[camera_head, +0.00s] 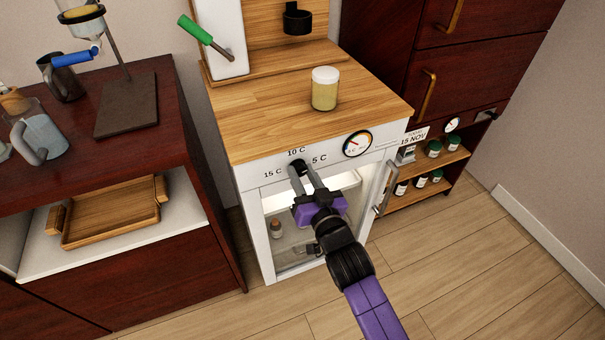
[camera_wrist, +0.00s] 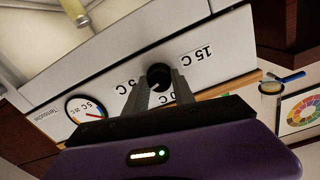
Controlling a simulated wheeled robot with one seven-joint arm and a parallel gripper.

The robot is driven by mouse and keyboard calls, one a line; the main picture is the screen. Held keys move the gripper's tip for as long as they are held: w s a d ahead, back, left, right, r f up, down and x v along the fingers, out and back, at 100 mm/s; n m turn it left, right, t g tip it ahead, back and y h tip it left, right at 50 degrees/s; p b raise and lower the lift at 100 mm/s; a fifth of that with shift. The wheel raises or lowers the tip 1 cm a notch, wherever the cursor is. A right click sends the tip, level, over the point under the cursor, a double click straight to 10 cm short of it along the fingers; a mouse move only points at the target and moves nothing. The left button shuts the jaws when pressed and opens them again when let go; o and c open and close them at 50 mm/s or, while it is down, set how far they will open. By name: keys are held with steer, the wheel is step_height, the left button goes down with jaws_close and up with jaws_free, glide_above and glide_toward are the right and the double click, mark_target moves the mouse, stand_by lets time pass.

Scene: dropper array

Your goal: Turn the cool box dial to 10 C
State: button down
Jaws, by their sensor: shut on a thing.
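The cool box (camera_head: 252,245) is a white cabinet with a wooden top. Its black dial (camera_wrist: 159,74) is on the front panel, amid the labels 15 C, 10 C and 5 C. My gripper (camera_head: 301,171) reaches the dial from the front, and its two grey fingers are shut on the dial's sides. In the wrist view my gripper (camera_wrist: 160,86) has one finger on each side of the dial. The 10 C label is partly hidden there. The dial's pointer is too small and covered to read in either view.
A round gauge (camera_head: 357,144) is right of the dial. The cool box door (camera_head: 389,190) stands open at the right, with small items inside. A lidded jar (camera_head: 324,90) stands on top. A dark cabinet with a wooden tray (camera_head: 110,215) is at the left.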

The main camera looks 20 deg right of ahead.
steer(key=n, duration=0.4)
steer(key=shift+p, duration=0.35)
steer(key=n, duration=0.3)
steer(key=shift+n+p, duration=0.4)
steer(key=n, duration=0.3)
steer(key=shift+n+p, duration=0.3)
steer(key=shift+p, duration=0.05)
steer(key=shift+a+n+y, duration=0.1)
steer(key=shift+n+y, duration=0.2)
steer(key=shift+n, duration=1.5)
steer(key=shift+p, duration=0.3)
steer(key=c, duration=1.1)
jaws_free()
steer(key=shift+o, duration=0.2)
